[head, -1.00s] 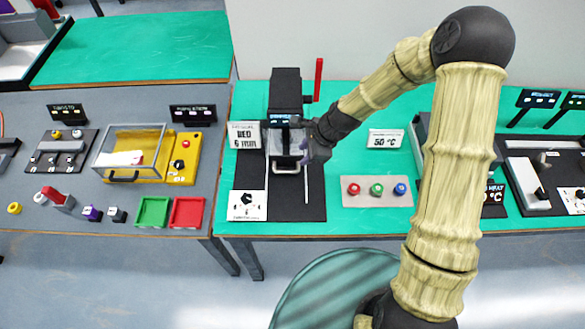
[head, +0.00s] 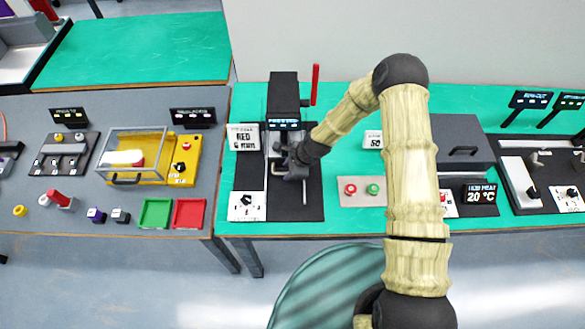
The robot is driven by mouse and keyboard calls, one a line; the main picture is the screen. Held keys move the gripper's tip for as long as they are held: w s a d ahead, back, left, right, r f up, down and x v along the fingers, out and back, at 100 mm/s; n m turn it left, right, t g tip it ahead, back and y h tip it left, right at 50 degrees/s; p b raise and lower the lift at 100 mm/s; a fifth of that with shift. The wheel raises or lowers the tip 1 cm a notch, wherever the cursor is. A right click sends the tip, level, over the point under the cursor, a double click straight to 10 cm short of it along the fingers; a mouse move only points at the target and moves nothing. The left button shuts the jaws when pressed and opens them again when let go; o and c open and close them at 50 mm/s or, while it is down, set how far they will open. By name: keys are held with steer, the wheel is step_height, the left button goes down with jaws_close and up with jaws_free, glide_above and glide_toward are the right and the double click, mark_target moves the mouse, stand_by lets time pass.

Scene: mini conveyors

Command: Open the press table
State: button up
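The press (head: 284,95) is a black upright machine at the back of the green table, with a red lever (head: 315,85) on its right. It stands on a black base plate (head: 290,212) with a thin light rail. My gripper (head: 281,162) is low in front of the press, pointing left, at the place of the press table and its handle. It hides most of both, so I cannot tell whether it touches the handle. The fingers are small and dark, and their opening is unclear.
A sign (head: 243,137) and a dial card (head: 246,206) stand left of the press. A button panel (head: 362,199) is to the right, partly behind my arm. Farther right is a dark lidded box (head: 462,145). The left table holds a clear-lidded yellow unit (head: 184,160).

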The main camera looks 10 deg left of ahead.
steer(key=shift+f, duration=0.35)
steer(key=shift+w+f, duration=0.15)
steer(key=shift+f, duration=0.05)
steer(key=shift+w+d+r, duration=0.1)
steer(key=shift+w, duration=0.15)
jaws_close()
steer(key=shift+d, duration=0.25)
